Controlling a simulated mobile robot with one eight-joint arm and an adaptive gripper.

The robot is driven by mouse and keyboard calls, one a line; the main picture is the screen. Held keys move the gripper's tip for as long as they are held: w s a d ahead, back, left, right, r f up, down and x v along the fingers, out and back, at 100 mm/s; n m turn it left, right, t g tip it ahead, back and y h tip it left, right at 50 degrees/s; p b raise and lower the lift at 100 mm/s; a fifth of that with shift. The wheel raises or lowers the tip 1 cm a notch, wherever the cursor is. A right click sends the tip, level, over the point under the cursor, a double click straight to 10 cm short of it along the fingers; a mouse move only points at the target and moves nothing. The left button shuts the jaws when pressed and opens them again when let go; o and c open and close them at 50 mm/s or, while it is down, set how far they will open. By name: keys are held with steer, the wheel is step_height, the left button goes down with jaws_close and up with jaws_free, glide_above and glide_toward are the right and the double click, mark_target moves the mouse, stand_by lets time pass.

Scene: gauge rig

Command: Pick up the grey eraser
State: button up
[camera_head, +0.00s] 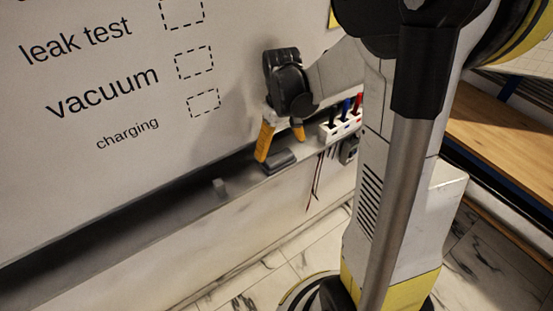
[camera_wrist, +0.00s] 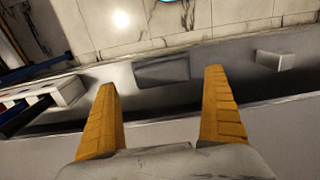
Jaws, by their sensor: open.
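The grey eraser (camera_head: 278,161) is a dark grey block lying on the ledge below the whiteboard. In the wrist view the eraser (camera_wrist: 161,72) shows just beyond the fingertips, roughly centred between them. My gripper (camera_head: 280,149) points down over the ledge with its orange fingers spread, one on each side of the eraser as seen here. The wrist view shows the two fingers (camera_wrist: 160,80) apart with nothing held between them. I cannot tell exactly how far the fingertips are above the ledge.
A small light grey block (camera_head: 219,187) sits on the ledge to the left of the eraser; it also shows in the wrist view (camera_wrist: 274,60). A white marker holder (camera_head: 341,128) with several markers is to the right. The whiteboard (camera_head: 60,140) rises behind the ledge.

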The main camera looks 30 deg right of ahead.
mark_target(279, 156)
steer(key=f, duration=0.5)
steer(key=shift+w+b, duration=0.3)
steer(key=shift+b, duration=0.05)
steer(key=shift+a, duration=0.1)
steer(key=shift+r, duration=0.1)
steer(key=c, duration=1.1)
steer(key=shift+c, duration=0.2)
step_height(279, 156, up, 10)
steer(key=shift+s+p, duration=0.1)
steer(key=shift+p, duration=0.75)
